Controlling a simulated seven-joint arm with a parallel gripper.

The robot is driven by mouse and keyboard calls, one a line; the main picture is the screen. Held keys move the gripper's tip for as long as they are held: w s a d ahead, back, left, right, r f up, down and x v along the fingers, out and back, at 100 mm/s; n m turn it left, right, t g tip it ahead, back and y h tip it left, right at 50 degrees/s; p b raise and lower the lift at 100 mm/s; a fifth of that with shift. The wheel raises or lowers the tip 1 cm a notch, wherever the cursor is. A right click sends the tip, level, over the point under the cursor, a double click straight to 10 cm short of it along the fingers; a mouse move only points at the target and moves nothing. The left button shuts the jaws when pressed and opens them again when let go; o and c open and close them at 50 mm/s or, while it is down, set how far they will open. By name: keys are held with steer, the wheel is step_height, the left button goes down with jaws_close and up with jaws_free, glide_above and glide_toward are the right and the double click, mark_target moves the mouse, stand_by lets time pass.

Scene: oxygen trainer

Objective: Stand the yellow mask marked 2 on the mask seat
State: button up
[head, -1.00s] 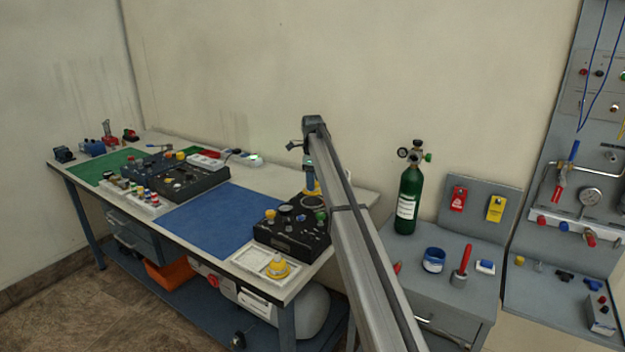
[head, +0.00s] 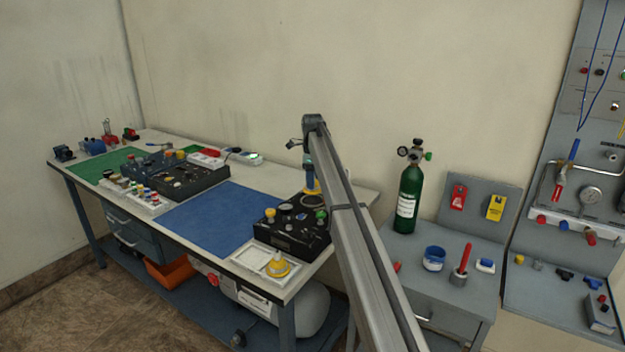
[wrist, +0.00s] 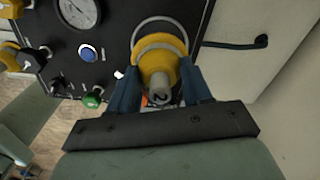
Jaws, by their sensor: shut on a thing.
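My gripper (wrist: 160,95) is shut on a yellow mask (wrist: 158,62), whose grey end facing the wrist camera bears a 2. In the head view my gripper (head: 310,182) is at the right end of the black panel, mostly beside my arm link, with a little yellow of the mask (head: 313,188) below it. A pale ring, seemingly the mask seat (wrist: 160,20), shows on the panel around the mask's far edge in the wrist view. The mask hides the rest of the ring. I cannot tell whether they touch.
The black panel (wrist: 110,25) carries a gauge (wrist: 78,12), a blue button (wrist: 88,53) and a green knob (wrist: 92,100). Another yellow piece (head: 277,266) stands on a white tray (head: 243,255) at the bench front. A blue mat (head: 215,220) lies clear. A green cylinder (head: 408,195) stands right.

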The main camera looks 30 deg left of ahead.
steer(key=shift+f, duration=2.15)
steer(key=o, duration=1.1)
